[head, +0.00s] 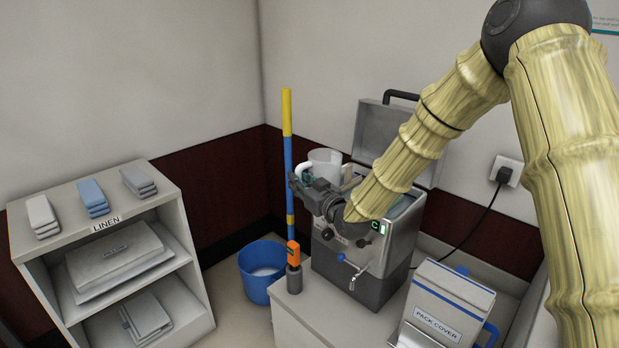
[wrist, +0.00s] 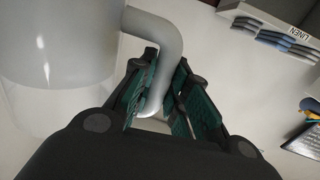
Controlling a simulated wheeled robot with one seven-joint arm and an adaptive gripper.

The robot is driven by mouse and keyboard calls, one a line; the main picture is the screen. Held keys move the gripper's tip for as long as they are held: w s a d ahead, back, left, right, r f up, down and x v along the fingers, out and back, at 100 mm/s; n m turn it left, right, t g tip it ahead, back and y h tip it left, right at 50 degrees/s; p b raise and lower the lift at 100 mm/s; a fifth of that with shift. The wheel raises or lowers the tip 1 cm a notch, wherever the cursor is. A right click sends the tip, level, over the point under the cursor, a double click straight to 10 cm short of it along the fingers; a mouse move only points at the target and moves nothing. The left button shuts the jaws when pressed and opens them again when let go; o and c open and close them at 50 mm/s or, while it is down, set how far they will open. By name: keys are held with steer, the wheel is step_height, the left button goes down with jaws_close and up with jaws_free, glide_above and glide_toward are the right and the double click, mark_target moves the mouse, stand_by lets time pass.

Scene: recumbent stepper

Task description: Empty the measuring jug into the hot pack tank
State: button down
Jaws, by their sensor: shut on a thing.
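The measuring jug (head: 325,158) is a whitish, translucent vessel, held up at the back left side of the tank and looking roughly upright. My gripper (head: 318,190) is shut on its handle; in the wrist view the curved grey handle (wrist: 165,42) passes between the green-padded fingers (wrist: 163,92). The jug body (wrist: 60,50) fills the upper left there. I cannot tell how much is in it. The hot pack tank (head: 340,262) is a steel box with a dark base, a front tap and a lit green display. Its lid (head: 370,125) stands open; my arm hides much of the opening.
A blue bucket (head: 257,287) and a tall blue and yellow pole (head: 287,140) stand left of the tank. An orange-topped item (head: 293,254) sits at the counter's left edge. A pack cover box (head: 437,320) is at front right. A linen shelf (head: 185,255) stands at left.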

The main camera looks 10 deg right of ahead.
mark_target(316, 173)
steer(key=shift+w+d+r+n+g+y, duration=0.15)
steer(key=shift+d+r+n+g+y, duration=0.15)
steer(key=shift+d+n+y, duration=0.2)
steer(key=shift+w+d+r+n+g+y, duration=0.15)
steer(key=shift+d+n+g+y, duration=0.2)
steer(key=shift+y, duration=0.25)
steer(key=shift+w+d+r+m+y, duration=0.15)
steer(key=shift+d+r+y, duration=0.1)
steer(key=shift+d+y, duration=0.4)
steer(key=shift+s+d+r+m+y, duration=0.1)
steer(key=shift+d+r+y, duration=0.25)
steer(key=shift+d, duration=0.5)
steer(key=shift+w+d+r+m+t+p, duration=0.15)
steer(key=shift+d+r+m+p, duration=0.1)
steer(key=shift+r+m, duration=0.2)
steer(key=shift+d+r+m+t+p, duration=0.1)
steer(key=shift+d+r+m, duration=0.1)
steer(key=shift+r+m, duration=0.25)
steer(key=shift+w+d+r+y, duration=0.1)
steer(key=shift+d+r+y, duration=0.1)
steer(key=shift+d+y, duration=0.1)
